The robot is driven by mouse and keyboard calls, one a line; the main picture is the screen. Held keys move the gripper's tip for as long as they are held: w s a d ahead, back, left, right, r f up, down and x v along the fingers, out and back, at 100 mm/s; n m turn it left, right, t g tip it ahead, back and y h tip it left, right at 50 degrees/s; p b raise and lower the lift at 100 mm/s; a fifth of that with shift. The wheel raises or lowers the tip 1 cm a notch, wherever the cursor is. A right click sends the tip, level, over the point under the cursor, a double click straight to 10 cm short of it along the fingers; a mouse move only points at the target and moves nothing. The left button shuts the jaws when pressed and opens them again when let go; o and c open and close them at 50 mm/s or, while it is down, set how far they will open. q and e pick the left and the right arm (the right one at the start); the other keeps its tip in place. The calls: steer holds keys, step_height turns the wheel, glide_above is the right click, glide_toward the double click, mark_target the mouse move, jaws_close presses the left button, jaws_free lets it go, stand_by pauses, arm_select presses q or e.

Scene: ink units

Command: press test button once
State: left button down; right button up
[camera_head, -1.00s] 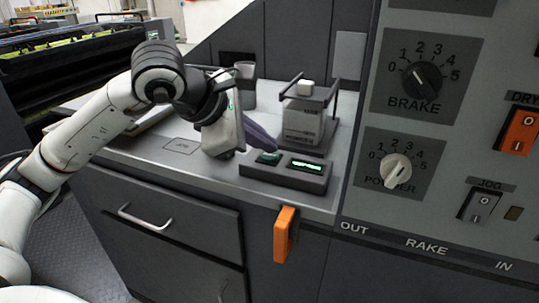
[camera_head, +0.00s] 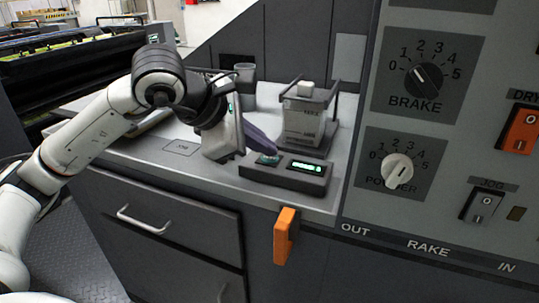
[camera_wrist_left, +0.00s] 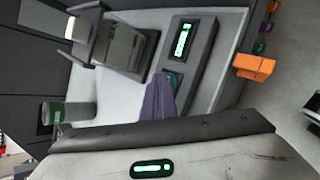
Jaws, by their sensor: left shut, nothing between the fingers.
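A small dark box (camera_head: 255,174) on the grey counter carries a green test button (camera_head: 267,159) and a lit green display (camera_head: 306,167). My left gripper (camera_head: 273,151) is shut and empty, its purple fingertips pointing down at the button. In the left wrist view, the purple fingers (camera_wrist_left: 158,98) meet the edge of the green button (camera_wrist_left: 174,79), partly covering it. They look to be touching or very close; I cannot tell how far the button is pushed in. The display (camera_wrist_left: 184,41) is lit beside it. My right gripper is not in view.
A container with a white cap (camera_head: 304,118) stands in a frame behind the box. A cup (camera_head: 245,73) stands farther back. An orange handle (camera_head: 285,235) hangs at the counter's front edge. A panel with a brake knob (camera_head: 423,79) rises at the right.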

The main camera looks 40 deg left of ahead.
mark_target(264, 160)
arm_select(q)
steer(key=shift+r+p, duration=0.55)
steer(key=shift+r, duration=0.25)
step_height(264, 160, up, 3)
steer(key=p, duration=0.2)
steer(key=shift+p, duration=0.3)
step_height(264, 160, up, 2)
steer(key=shift+p, duration=0.8)
